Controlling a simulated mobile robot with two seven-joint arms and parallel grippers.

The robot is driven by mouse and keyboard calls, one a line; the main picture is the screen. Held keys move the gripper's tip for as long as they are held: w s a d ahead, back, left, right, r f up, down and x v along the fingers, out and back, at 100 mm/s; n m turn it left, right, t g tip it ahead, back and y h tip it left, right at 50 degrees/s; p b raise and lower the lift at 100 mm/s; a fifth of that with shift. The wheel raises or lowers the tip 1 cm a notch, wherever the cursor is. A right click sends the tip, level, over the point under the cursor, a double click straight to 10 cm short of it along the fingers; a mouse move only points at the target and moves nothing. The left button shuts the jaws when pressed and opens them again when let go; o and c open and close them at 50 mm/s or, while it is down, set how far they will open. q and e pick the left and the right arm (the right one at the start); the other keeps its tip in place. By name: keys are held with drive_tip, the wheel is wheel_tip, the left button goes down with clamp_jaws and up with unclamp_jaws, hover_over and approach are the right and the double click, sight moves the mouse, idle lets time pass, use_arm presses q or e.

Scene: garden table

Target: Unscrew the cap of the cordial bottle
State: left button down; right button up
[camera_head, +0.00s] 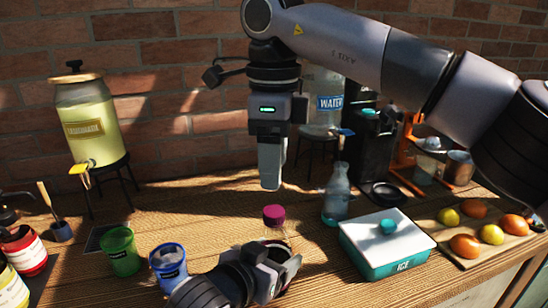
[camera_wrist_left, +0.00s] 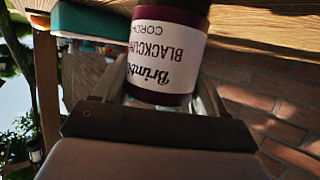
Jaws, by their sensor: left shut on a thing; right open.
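The cordial bottle (camera_head: 277,234) stands on the table with its magenta cap (camera_head: 274,214) on top.
A white and teal ice box (camera_head: 360,252) and a clear blue bottle (camera_head: 337,195) stand right of the cordial bottle. A blue cup (camera_head: 168,262) and a green cup (camera_head: 121,252) stand left. A fruit board (camera_head: 440,225) lies far right. A brick wall (camera_head: 190,60) closes the back.

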sight(274, 211)
drive_tip(key=m, duration=0.7)
drive_tip(key=shift+m, duration=0.4)
drive_tip(key=m, duration=0.4)
drive_tip(key=shift+m, duration=0.4)
drive_tip(key=m, duration=0.4)
drive_tip(key=shift+m, duration=0.3)
drive_tip(key=m, duration=0.4)
drive_tip(key=shift+m, duration=0.4)
drive_tip(key=m, duration=0.4)
drive_tip(key=shift+m, duration=0.3)
drive_tip(key=m, duration=0.4)
drive_tip(key=shift+m, duration=0.3)
drive_tip(key=m, duration=0.3)
drive_tip(key=shift+m, duration=0.3)
drive_tip(key=shift+f, duration=4)
